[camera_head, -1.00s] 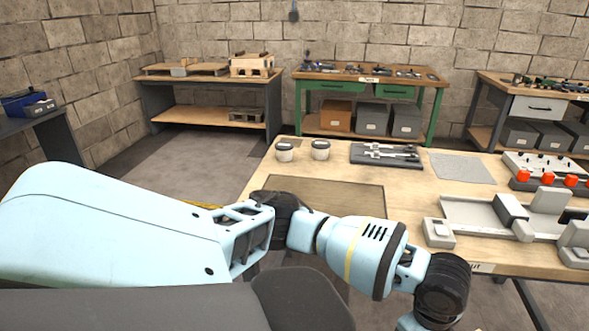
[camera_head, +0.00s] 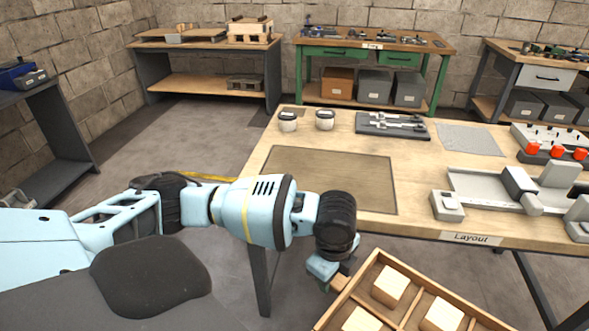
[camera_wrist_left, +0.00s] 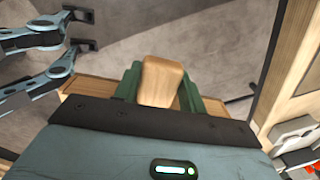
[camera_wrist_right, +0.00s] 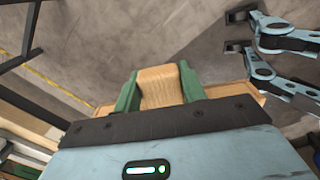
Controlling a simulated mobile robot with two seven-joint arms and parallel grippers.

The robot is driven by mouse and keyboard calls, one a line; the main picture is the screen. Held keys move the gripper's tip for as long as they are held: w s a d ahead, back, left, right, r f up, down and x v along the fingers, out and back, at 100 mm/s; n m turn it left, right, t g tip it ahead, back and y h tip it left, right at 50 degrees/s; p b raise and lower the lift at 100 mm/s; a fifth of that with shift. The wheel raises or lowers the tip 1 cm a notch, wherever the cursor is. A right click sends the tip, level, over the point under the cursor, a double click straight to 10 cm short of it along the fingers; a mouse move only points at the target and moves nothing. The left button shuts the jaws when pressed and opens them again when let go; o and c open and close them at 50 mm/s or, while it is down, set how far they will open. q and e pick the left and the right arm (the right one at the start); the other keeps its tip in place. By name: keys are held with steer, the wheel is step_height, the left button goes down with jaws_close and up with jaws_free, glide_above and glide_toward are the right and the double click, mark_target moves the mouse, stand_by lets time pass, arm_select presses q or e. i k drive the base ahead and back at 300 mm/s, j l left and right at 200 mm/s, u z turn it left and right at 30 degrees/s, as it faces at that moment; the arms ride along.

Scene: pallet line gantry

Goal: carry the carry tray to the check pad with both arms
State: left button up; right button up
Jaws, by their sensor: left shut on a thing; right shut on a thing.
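The carry tray (camera_head: 440,288) is a shallow wooden box with dividers and several pale wooden blocks, at the bottom of the head view, in front of the workbench. Its near part is cut off by the frame. My left gripper (camera_head: 338,282) is shut on a wooden handle at the tray's left end; the handle also shows between green fingers in the left wrist view (camera_wrist_left: 162,80). My right gripper (camera_wrist_right: 158,88) is shut on another handle, seen only in the right wrist view. A brown mat (camera_head: 325,180) and a grey mat (camera_head: 470,139) lie on the workbench; I cannot tell which is the check pad.
The workbench (camera_head: 420,222) carries two cups (camera_head: 288,122), a dark tool tray (camera_head: 392,125) and a grey fixture (camera_head: 500,190) at right. The brown mat is clear. Other benches stand along the back wall. Open floor lies left of the workbench.

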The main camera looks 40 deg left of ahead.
mark_target(326, 174)
steer(key=i+u, duration=0.1)
steer(key=u, duration=0.95)
